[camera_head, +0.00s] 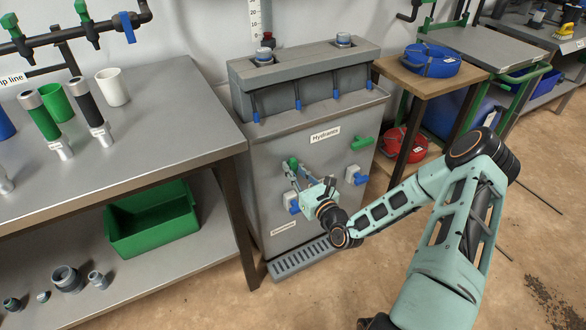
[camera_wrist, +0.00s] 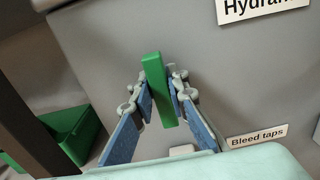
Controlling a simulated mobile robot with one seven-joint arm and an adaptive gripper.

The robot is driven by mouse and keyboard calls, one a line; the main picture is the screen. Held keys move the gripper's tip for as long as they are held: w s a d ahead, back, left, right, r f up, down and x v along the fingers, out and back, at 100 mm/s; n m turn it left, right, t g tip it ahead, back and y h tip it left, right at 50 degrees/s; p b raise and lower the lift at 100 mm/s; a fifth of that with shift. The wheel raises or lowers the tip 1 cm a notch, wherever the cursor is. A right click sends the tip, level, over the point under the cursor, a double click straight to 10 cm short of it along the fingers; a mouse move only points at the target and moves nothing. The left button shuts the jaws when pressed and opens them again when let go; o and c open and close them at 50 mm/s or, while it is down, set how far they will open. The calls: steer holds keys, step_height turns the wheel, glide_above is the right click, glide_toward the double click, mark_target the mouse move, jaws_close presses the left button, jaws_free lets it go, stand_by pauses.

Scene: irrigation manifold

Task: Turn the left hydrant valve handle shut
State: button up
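The left hydrant valve handle (camera_head: 293,163) is a green bar on the grey cabinet front, partly hidden by my gripper. In the wrist view the left handle (camera_wrist: 158,90) stands nearly upright, leaning slightly, between my two blue-padded fingers. My gripper (camera_head: 291,175) is at this handle, fingers spread on either side of it. In the wrist view my gripper (camera_wrist: 159,92) looks open, with its tips close beside the handle; whether either pad touches is unclear. The right hydrant handle (camera_head: 361,142) is a green lever lying roughly sideways, apart from my gripper.
Blue bleed taps sit below the handles, one to the left (camera_head: 292,203) and one to the right (camera_head: 356,175). A drain grate (camera_head: 300,258) lies at the cabinet foot. A metal workbench (camera_head: 165,125) stands left; a wooden table (camera_head: 440,80) with a blue hose coil stands right.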

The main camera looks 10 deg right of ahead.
jaws_close()
steer(key=shift+p, duration=0.3)
steer(key=m+p, duration=0.3)
steer(key=shift+d+r+m+p, duration=0.1)
steer(key=shift+r+m+p, duration=0.05)
steer(key=shift+m+p, duration=0.2)
steer(key=m+p, duration=0.1)
steer(key=m, duration=0.1)
steer(key=m+p, duration=0.2)
steer(key=m, duration=0.1)
steer(key=shift+d+f, duration=0.15)
steer(key=shift+f, duration=0.05)
steer(key=m, duration=0.2)
steer(key=m+p, duration=0.2)
steer(key=m, duration=0.1)
steer(key=shift+w+d+f+m, duration=0.1)
steer(key=shift+f+m, duration=0.15)
steer(key=shift+m, duration=0.1)
steer(key=shift+f+m, duration=0.2)
steer(key=shift+m, duration=1.8)
steer(key=shift+p, duration=0.3)
